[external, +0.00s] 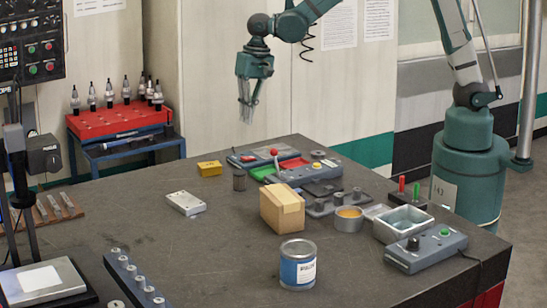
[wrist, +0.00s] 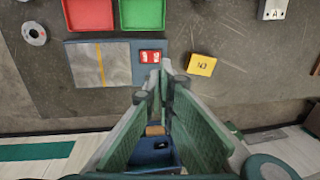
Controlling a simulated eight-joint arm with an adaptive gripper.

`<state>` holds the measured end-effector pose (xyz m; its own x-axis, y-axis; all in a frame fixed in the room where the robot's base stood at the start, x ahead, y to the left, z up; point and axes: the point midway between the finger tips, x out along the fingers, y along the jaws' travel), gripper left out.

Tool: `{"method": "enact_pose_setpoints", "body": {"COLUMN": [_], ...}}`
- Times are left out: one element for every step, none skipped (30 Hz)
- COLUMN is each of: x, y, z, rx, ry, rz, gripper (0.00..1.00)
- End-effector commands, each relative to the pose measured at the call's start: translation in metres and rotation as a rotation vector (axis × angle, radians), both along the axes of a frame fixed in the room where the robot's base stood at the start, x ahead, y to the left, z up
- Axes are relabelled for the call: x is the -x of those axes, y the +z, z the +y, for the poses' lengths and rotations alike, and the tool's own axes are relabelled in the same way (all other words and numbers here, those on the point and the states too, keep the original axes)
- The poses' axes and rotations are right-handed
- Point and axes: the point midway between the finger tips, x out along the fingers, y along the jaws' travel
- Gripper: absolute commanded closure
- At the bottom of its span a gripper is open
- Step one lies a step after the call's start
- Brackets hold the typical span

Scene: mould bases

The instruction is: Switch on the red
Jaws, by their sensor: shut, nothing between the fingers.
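A red rocker switch (wrist: 150,56) sits on the end of a grey-blue device (wrist: 139,72) in the wrist view. The same switch shows small in the external view (external: 248,158), near the table's far edge. I cannot tell which way the rocker is set. My gripper (external: 246,120) hangs downward, shut and empty, high above the far edge of the table. In the wrist view, my fingertips (wrist: 161,73) appear close to the switch's lower edge, but the external view shows them well above it.
A yellow block (wrist: 201,65) lies right of the switch. A red tray (wrist: 90,15) and green tray (wrist: 143,14) lie beyond it. A cardboard box (external: 283,208), a can (external: 298,265) and a grey control box (external: 426,249) stand nearer. The table's left-middle is mostly clear.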

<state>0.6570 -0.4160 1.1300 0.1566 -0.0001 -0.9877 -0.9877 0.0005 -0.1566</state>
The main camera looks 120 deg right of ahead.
Motion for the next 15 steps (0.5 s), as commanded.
{"method": "enact_pose_setpoints", "body": {"x": [-0.001, -0.002, -0.003, -0.003, -0.004, -0.004, -0.005, -0.006, -0.006, -0.007, -0.007, -0.008, -0.009, -0.009, -0.010], "y": [-0.006, -0.010, -0.014, -0.018, -0.021, -0.026, -0.030, -0.033, -0.037, -0.041, -0.045, -0.049, -0.052, -0.056, -0.060], "z": [0.000, 0.000, 0.000, 0.000, 0.000, 0.000, 0.000, 0.000, 0.000, 0.000, 0.000, 0.000, 0.000, 0.000, 0.000], "rx": [0.000, 0.000, 0.000, 0.000, 0.000, 0.000, 0.000, 0.000, 0.000, 0.000, 0.000, 0.000, 0.000, 0.000, 0.000], "ry": [0.000, 0.000, 0.000, 0.000, 0.000, 0.000, 0.000, 0.000, 0.000, 0.000, 0.000, 0.000, 0.000, 0.000, 0.000], "rz": [0.000, 0.000, 0.000, 0.000, 0.000, 0.000, 0.000, 0.000, 0.000, 0.000, 0.000, 0.000, 0.000, 0.000, 0.000], "gripper": [1.00, 1.00, 1.00, 1.00, 1.00, 1.00, 1.00, 1.00, 1.00, 1.00, 1.00, 1.00, 1.00, 1.00, 1.00]}}
